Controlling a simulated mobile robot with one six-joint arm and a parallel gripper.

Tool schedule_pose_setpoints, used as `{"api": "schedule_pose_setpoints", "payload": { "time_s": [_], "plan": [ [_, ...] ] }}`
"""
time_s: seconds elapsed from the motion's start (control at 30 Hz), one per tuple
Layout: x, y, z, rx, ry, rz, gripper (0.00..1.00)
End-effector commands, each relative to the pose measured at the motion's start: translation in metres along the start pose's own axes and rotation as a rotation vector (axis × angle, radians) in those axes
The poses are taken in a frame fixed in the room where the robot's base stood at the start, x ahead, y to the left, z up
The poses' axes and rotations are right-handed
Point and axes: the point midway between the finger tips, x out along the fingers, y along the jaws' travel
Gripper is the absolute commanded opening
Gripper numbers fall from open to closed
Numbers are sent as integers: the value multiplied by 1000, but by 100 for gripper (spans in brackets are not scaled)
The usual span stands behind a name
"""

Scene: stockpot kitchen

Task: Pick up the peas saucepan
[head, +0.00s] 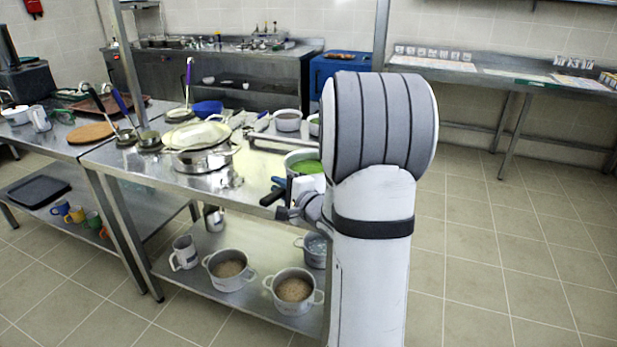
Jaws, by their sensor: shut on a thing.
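The peas saucepan (301,159) is a metal pan with bright green contents, at the right end of the steel worktable, partly hidden behind my arm. My gripper (285,205) is at the near side of the saucepan, by a dark handle. It is shut on the saucepan, though the grip itself is small and partly covered by my wrist. The pan looks level. I cannot tell whether its base touches the tabletop.
A large two-handled pot (203,157) stands left on the worktable (150,175). Another pan (288,121) stands behind the peas saucepan. Pots with brown contents (229,268) (294,289) and a metal jug (184,253) sit on the lower shelf. The tiled floor at right is clear.

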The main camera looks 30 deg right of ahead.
Motion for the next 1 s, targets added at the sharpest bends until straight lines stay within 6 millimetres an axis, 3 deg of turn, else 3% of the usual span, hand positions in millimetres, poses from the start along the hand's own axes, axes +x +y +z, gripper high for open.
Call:
{"api": "schedule_pose_setpoints", "payload": {
  "time_s": [0.1,0.67,0.77,1.0],
  "plan": [
    [0,0,0,0,0,0,0],
    [0,-3,1,-4,-2,-4,0],
    [0,-10,2,-4,-3,-5,0],
    [-4,-53,11,-7,-4,-7,0]
  ]
}}
